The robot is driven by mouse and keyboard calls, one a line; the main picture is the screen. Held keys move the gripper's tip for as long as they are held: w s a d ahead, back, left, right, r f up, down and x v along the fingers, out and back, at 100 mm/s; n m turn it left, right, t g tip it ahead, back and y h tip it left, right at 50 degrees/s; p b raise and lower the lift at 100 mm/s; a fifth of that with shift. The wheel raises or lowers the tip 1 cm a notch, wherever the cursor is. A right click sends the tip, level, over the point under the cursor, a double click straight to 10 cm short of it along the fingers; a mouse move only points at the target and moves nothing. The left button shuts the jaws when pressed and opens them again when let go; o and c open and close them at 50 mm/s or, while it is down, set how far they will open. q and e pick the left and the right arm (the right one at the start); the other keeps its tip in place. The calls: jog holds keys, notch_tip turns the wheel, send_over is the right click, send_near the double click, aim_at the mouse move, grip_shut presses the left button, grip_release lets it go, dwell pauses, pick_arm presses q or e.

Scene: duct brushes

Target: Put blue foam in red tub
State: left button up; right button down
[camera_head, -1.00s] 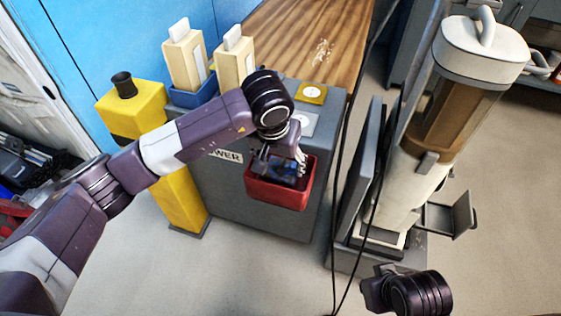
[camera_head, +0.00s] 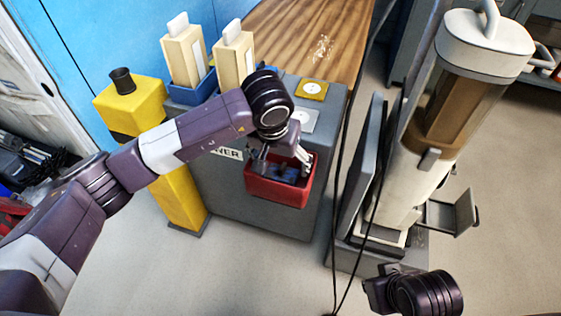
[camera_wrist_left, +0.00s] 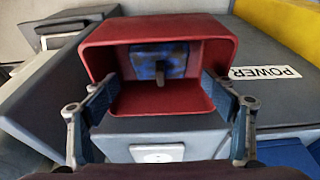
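The red tub (camera_head: 277,195) hangs at the front of the grey cabinet and also fills the middle of the left wrist view (camera_wrist_left: 220,45). The blue foam (camera_wrist_left: 145,68), mottled blue and dark with a small grey handle, lies inside the tub against its bottom. In the head view only a dark blue patch shows in the tub. My left gripper (camera_head: 282,162) is at the tub's mouth. Its fingers are spread wide, one at each side of the opening, with nothing between them. My right gripper (camera_head: 380,287) is at the bottom right, away from the tub; its fingers are unclear.
The grey cabinet (camera_head: 240,195) has a POWER label. A blue holder (camera_head: 190,95) with two cream brushes stands behind my left arm. A yellow post (camera_head: 180,190) is at left. Black cables (camera_head: 335,200) and a tall white machine (camera_head: 405,190) stand to the right.

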pick_arm(q)
jog(key=w+p+v, duration=0.1)
jog(key=p+v, duration=0.1)
jog(key=v, duration=1.5)
jog(key=shift+d, duration=0.2)
pick_arm(e)
jog(key=shift+x, duration=1.25)
jog(key=shift+w+a, duration=0.1)
